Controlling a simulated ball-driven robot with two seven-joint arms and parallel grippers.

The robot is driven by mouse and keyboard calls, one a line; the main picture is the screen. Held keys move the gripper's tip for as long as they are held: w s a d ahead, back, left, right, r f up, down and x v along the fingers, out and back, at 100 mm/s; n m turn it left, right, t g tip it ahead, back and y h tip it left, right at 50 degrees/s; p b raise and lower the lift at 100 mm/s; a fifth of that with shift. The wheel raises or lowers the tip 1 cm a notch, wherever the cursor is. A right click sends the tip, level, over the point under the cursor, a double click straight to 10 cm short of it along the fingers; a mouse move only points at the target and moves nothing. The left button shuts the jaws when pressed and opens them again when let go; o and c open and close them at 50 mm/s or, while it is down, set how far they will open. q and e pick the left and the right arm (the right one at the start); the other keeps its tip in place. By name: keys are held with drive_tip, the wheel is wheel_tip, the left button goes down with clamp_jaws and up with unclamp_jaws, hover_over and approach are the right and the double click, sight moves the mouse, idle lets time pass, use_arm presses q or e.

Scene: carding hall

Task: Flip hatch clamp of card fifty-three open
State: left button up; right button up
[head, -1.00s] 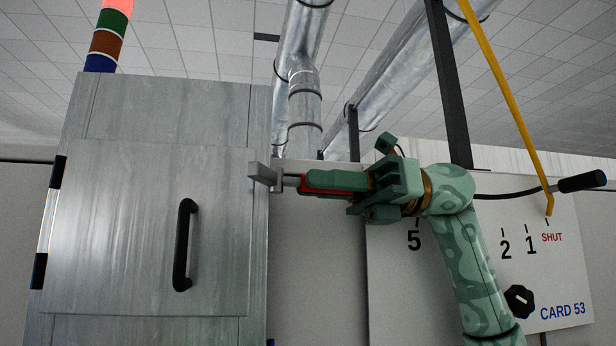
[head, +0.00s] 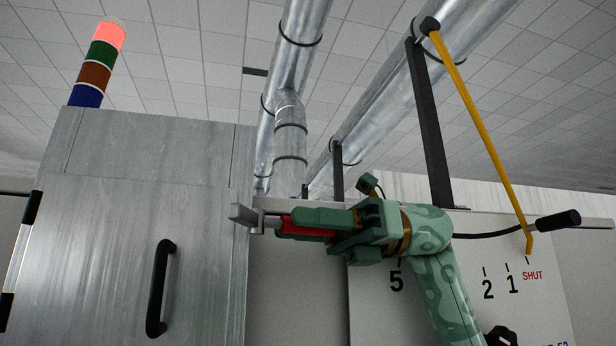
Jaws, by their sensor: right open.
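The hatch clamp shows as a grey metal catch (head: 247,215) at the right edge of the cabinet, with a red grip (head: 306,233) running right from it. My green right gripper (head: 289,224) comes in from the right and reaches along the red grip. Its jaws are open, with the red grip showing between and below the fingers; I cannot tell whether they touch it. The fingers hide part of the clamp. The cabinet door (head: 110,250) is closed and has a black handle (head: 160,288). My left gripper is out of view.
A white panel (head: 450,310) stands behind my right arm, with numbers and SHUT. A yellow rod (head: 480,130) slants down to the SHUT mark. A black-handled lever (head: 558,220) juts out at right. Metal ducts (head: 375,100) cross above. A lit signal tower (head: 97,62) tops the cabinet.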

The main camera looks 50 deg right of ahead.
drive_tip(key=shift+r, duration=0.4)
drive_tip(key=r, duration=0.2)
drive_tip(key=r+p, duration=0.1)
drive_tip(key=shift+s+a+r, duration=0.15)
drive_tip(key=shift+s, duration=0.1)
drive_tip(key=s+a+r, duration=0.8)
drive_tip(key=a+r, duration=0.1)
drive_tip(key=a, duration=0.1)
drive_tip(key=shift+s+a, duration=0.15)
drive_tip(key=shift+s, duration=0.2)
drive_tip(key=shift+f+b, duration=0.15)
drive_tip(key=shift+b, duration=0.2)
